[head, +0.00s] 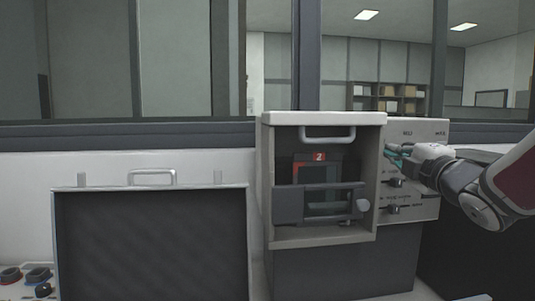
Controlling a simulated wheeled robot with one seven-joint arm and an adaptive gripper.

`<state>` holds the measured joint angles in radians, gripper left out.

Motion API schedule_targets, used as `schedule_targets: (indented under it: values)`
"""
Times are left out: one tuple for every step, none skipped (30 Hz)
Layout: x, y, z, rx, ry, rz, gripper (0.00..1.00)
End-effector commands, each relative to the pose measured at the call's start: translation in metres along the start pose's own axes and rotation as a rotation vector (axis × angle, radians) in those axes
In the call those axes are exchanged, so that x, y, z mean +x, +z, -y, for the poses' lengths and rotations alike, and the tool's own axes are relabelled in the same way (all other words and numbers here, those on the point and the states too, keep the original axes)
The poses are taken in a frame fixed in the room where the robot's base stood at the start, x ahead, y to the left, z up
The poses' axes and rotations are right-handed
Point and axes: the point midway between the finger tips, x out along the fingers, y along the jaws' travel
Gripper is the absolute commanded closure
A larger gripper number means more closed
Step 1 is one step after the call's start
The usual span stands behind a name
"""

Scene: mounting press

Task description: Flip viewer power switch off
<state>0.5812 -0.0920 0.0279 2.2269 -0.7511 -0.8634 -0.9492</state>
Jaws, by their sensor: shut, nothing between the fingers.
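My gripper (391,150) is at the upper left of the grey control panel (426,178) on the right side of the boxy machine. Its fingertips are shut and empty, close to the panel face; I cannot tell whether they touch it. The panel carries small dark lettering and two dark lever-like controls, an upper one (394,182) and a lower one (394,209), both below my gripper. I cannot read which control is the viewer power switch or its position. My gripper hides part of the panel's upper left.
The boxy machine (323,119) has an open front with a red "2" label (319,156) inside. A dark framed panel (150,245) with a top handle stands to the left. Several knobs (38,275) sit at the lower left. A windowed wall is behind.

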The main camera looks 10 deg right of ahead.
Motion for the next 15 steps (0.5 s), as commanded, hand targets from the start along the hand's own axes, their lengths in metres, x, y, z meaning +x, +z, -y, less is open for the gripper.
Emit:
schedule_targets:
  values:
    - [0.007, 0.0, 0.0, 0.001, 0.0, -0.001, 1.0]
    - [0.01, 0.0, 0.0, 0.001, 0.001, 0.0, 1.0]
    - [0.014, 0.0, 0.0, 0.001, 0.0, 0.0, 1.0]
    - [0.016, 0.0, 0.0, 0.001, 0.0, 0.0, 1.0]
    - [0.018, 0.0, 0.0, 0.001, -0.001, 0.0, 1.0]
    - [0.021, 0.0, 0.0, 0.001, 0.0, 0.0, 1.0]
    - [0.022, 0.0, 0.0, 0.001, 0.0, 0.0, 1.0]
    - [0.023, 0.0, 0.0, 0.0, 0.0, 0.0, 1.0]
    - [0.024, 0.0, 0.0, 0.0, 0.0, 0.001, 1.0]
    - [0.024, 0.0, 0.0, 0.0, 0.0, 0.001, 1.0]
    - [0.024, 0.0, 0.0, 0.0, 0.0, 0.001, 1.0]
    - [0.024, 0.0, 0.0, 0.001, 0.0, 0.001, 1.0]
    - [0.024, 0.0, 0.0, 0.0, 0.0, 0.001, 1.0]
    - [0.024, 0.0, 0.0, 0.0, 0.0, 0.001, 1.0]
    - [0.024, 0.0, 0.0, 0.0, 0.0, 0.001, 1.0]
